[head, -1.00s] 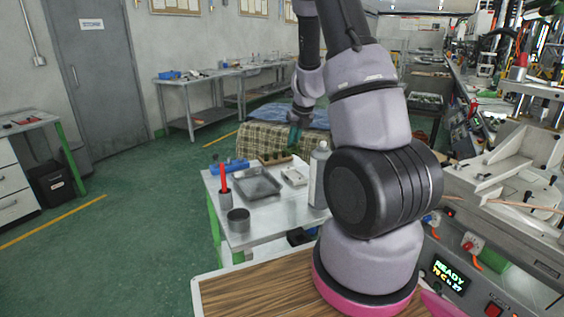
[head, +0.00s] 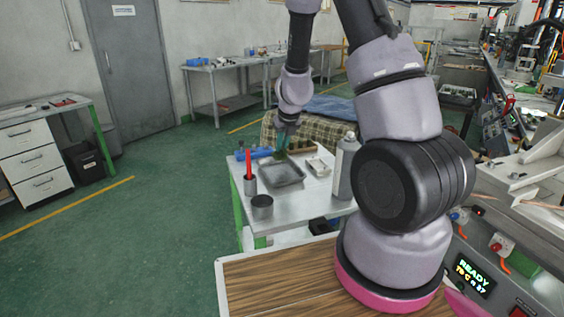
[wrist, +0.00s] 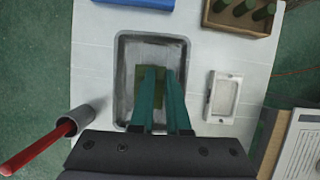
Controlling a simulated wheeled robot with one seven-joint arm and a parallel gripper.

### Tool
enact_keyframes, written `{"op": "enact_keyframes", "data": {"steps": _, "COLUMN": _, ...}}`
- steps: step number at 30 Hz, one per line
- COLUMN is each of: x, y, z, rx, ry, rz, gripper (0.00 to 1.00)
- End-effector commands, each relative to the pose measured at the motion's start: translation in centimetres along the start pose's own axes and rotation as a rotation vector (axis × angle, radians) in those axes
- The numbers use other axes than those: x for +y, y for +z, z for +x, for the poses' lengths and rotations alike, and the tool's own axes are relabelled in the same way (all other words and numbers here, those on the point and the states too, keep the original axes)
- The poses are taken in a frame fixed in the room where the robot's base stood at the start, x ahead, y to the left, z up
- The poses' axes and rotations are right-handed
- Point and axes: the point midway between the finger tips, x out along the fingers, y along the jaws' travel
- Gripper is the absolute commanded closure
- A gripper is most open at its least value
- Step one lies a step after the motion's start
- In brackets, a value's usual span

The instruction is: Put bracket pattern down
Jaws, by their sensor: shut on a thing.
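My gripper (head: 283,140) points down over the grey metal tray (head: 283,174) on the small table. In the wrist view, the teal fingers of my gripper (wrist: 161,72) are shut on the olive-green bracket pattern (wrist: 148,80). In the head view the bracket pattern (head: 281,154) shows as a small green piece under the fingertips, near the tray's back edge. In the wrist view it lies over the middle of the tray (wrist: 122,60). Its lower side is hidden, and I cannot tell whether it touches the tray floor. The tray looks otherwise empty.
A pot with a red-handled tool (wrist: 40,143) stands left of the tray. A white frame (wrist: 223,97) lies to its right. A wooden box with dark green cylinders (wrist: 240,22) and a blue object (wrist: 150,3) are behind.

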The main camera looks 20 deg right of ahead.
Motion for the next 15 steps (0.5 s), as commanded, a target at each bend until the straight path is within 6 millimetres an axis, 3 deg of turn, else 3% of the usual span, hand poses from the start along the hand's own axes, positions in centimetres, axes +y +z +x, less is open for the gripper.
{"op": "enact_keyframes", "data": {"steps": 15, "x": -0.2, "y": -1.3, "z": 2.2, "rx": 0.017, "ry": -0.004, "rz": -0.001, "gripper": 1.00}}
